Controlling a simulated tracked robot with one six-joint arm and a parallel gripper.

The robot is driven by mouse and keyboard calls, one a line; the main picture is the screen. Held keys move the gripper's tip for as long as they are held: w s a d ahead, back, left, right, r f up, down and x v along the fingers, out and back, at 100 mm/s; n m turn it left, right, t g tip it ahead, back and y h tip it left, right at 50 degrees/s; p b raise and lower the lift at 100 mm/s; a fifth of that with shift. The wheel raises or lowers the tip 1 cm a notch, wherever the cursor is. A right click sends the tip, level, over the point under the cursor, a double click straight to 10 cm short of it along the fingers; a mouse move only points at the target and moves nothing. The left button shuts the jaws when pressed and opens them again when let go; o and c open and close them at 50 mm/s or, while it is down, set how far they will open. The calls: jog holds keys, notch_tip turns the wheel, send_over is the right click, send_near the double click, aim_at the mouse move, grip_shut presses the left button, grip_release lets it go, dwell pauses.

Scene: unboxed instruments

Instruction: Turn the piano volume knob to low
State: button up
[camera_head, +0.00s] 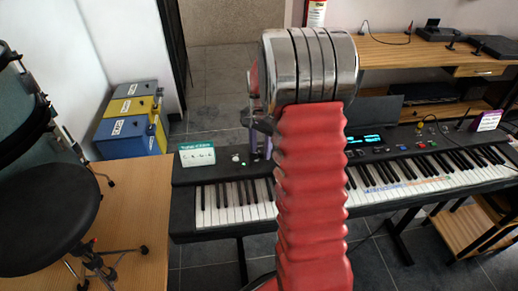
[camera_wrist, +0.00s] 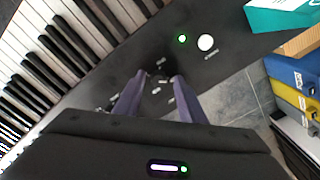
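The black piano (camera_head: 222,172) stands across the middle of the head view, partly hidden behind my red arm. My gripper (camera_head: 262,148) is low over the left end of its top panel. In the wrist view, my gripper (camera_wrist: 158,78) has its two purple fingers apart and pointing at the dark panel (camera_wrist: 225,70). Small white labels show between and around the fingertips. The volume knob does not stand out from the dark panel between the fingers, and I cannot tell whether the fingers touch it. A white round button (camera_wrist: 206,42) and a green-lit one (camera_wrist: 182,38) lie beyond the fingertips.
A teal-and-white box (camera_head: 197,154) sits on the piano's left end, near my gripper. Blue and yellow boxes (camera_head: 130,118) stand behind the wooden table (camera_head: 140,205) at left. A magenta-and-white box (camera_head: 489,120) is at the piano's right end. A wooden desk (camera_head: 400,52) stands behind.

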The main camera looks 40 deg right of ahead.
aim_at(261, 155)
notch_tip(261, 155, up, 14)
jog(key=shift+f, duration=0.15)
dwell(0.6)
dwell(0.5)
jog(key=s+a+r+n+t, duration=0.2)
jog(key=s+a+n, duration=0.5)
jog(key=s+a, duration=0.4)
jog(key=s+a+r+n+t, duration=0.3)
jog(key=s+a+n, duration=0.4)
jog(key=s+a, duration=0.4)
jog(key=shift+a+r+t, duration=0.15)
jog(key=shift+a+t, duration=0.15)
jog(key=shift+a, duration=1.2)
